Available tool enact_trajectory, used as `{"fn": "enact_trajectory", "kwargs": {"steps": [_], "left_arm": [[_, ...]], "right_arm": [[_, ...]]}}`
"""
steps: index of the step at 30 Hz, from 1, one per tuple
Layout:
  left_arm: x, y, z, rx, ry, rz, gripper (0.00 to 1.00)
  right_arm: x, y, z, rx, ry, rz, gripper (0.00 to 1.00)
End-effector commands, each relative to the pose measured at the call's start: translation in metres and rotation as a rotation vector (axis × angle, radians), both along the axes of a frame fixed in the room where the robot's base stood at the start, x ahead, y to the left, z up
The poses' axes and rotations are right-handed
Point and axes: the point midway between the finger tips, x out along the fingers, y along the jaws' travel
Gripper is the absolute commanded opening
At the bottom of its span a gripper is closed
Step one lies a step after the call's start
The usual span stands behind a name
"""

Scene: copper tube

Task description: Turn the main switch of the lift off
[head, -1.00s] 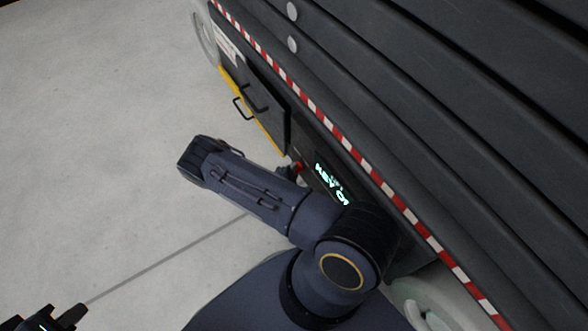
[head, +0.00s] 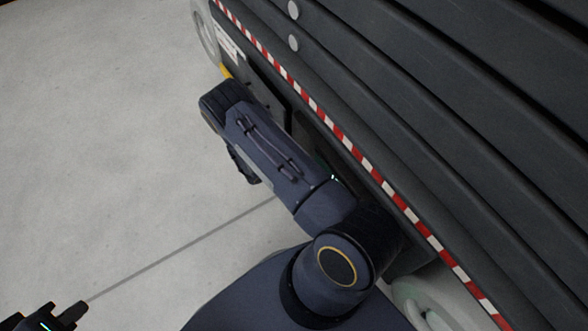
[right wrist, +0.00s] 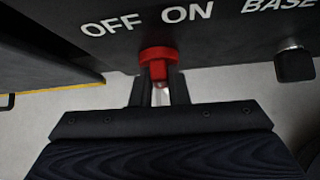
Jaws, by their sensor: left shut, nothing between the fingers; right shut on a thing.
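The dark lift (head: 440,110) fills the right of the head view, its side running diagonally. In the right wrist view, the red main switch (right wrist: 158,55) sits on the lift's dark panel (right wrist: 230,40), below the white OFF and ON labels. My right gripper (right wrist: 159,84) is shut on the switch's red handle, one dark finger on each side. In the head view my right arm covers the switch. My left gripper (head: 62,317) is shut and empty at the bottom left corner, far from the lift.
A red and white striped edge (head: 330,122) runs along the lift. A dark knob (right wrist: 294,64) sits under the BASE label. A yellow edge (right wrist: 75,88) lies to the left. The grey floor (head: 110,130) at the left is clear.

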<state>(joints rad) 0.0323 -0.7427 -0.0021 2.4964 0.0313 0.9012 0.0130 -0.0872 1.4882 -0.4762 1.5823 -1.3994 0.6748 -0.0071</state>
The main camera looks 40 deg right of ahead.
Motion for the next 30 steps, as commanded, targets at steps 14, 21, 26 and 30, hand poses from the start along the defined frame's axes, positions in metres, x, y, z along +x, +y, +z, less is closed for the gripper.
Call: {"fn": "enact_trajectory", "kwargs": {"steps": [14,21,26,30], "left_arm": [[0.0,0.0,-0.006,0.0,0.0,0.0,0.0],[0.0,0.0,-0.0058,0.0,0.0,0.0,0.0],[0.0,0.0,-0.0058,0.0,0.0,0.0,0.0],[0.0,0.0,-0.0058,0.0,0.0,0.0,0.0]], "right_arm": [[0.001,-0.0004,0.0003,0.011,0.123,0.001,0.0],[0.0009,-0.0005,0.0005,0.011,0.127,0.003,0.0],[0.0009,-0.0007,0.0005,0.01,0.126,0.003,0.21],[0.0009,-0.0006,0.0005,0.011,0.126,0.004,0.36]]}}
